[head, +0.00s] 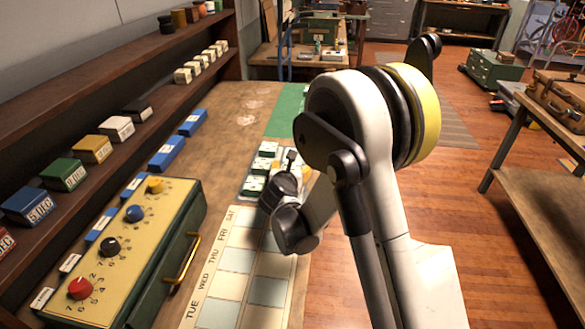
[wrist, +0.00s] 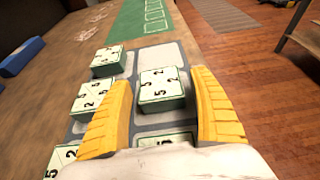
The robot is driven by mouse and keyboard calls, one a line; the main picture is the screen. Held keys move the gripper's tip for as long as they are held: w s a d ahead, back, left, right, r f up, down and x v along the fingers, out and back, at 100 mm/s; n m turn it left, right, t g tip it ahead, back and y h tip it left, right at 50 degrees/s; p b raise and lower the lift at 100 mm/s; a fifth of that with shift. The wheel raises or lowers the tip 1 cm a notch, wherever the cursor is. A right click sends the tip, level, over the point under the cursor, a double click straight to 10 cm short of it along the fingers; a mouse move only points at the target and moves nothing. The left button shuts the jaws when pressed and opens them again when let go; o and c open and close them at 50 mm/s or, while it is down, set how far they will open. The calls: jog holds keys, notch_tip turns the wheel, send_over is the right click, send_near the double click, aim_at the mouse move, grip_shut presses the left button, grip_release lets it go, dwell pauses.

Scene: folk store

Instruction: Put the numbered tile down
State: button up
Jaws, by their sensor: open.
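A numbered tile (wrist: 162,86), white-topped with a green edge and black digits, lies on a pale square of a grey-white board (wrist: 149,56). My gripper (wrist: 164,80) is open, with one yellow finger on either side of this tile in the wrist view. I cannot tell whether either finger touches it. Other similar tiles lie on the board to the left (wrist: 110,62) and lower left (wrist: 91,98). Another, close below the gripper (wrist: 164,139), is partly hidden. In the head view my arm hides part of the board and tiles (head: 268,148).
A green mat with outlined squares (wrist: 152,18) lies beyond the board. In the head view a weekday calendar sheet (head: 238,258) and a green knob box (head: 115,255) are on the near bench. Shelves with coloured blocks (head: 92,149) stand at left. Wooden floor is right.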

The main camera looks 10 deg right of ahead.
jog(key=p+v, duration=0.3)
jog(key=v, duration=0.8)
jog(key=shift+s+a+r, duration=0.15)
jog(key=shift+s+r, duration=0.05)
jog(key=shift+r, duration=0.1)
jog(key=shift+s+r+m, duration=0.2)
jog(key=shift+s+m, duration=0.05)
jog(key=shift+m, duration=0.05)
jog(key=s+d+r+m+g+y, duration=0.1)
jog(key=s+d+r+m+g, duration=0.15)
jog(key=s+m, duration=0.35)
jog(key=s+d+r+m+g, duration=0.1)
jog(key=s+d+r+m, duration=0.25)
jog(key=m, duration=0.45)
jog(key=s+a+r+m+g+y, duration=0.1)
jog(key=s+m+y, duration=0.1)
jog(key=s+m, duration=0.6)
jog(key=s+a+r+m+g+y, duration=0.1)
jog(key=s+r+m+y, duration=0.1)
jog(key=s+m, duration=0.6)
jog(key=shift+m, duration=0.5)
